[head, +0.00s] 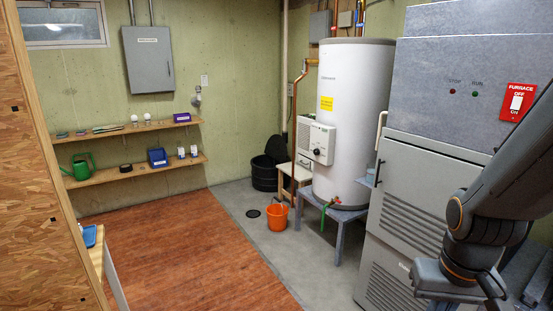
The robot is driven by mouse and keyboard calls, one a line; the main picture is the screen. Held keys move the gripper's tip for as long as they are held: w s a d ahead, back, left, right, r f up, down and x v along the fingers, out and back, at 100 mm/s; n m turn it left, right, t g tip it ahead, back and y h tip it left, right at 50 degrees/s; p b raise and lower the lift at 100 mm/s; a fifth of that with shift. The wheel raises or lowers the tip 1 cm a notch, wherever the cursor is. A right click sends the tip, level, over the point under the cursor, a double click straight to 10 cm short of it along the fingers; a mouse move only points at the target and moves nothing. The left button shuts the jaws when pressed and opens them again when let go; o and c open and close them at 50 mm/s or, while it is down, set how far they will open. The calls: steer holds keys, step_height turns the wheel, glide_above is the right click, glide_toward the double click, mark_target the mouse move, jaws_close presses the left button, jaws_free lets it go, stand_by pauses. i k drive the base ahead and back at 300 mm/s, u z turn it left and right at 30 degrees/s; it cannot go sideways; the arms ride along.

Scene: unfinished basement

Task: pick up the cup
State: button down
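I cannot make out a cup for certain in the head view. Small items stand on the wall shelves, too small to identify surely. My gripper (492,290) is at the lower right, at the end of my dark arm, in front of the grey furnace. Its fingertips are partly cut off by the lower edge of the picture, so I cannot tell whether it is open or holds anything. It is far from the shelves.
An upper shelf (105,134) and a lower shelf (110,174) with a green watering can (80,168) line the back wall. An orange bucket (277,217) stands by the white water heater (352,115). A wooden partition (35,170) borders the left. The red-brown floor (185,255) is clear.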

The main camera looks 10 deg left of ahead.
mark_target(373, 174)
steer(key=u, duration=1.1)
steer(key=i, duration=3.15)
steer(key=z, duration=2.8)
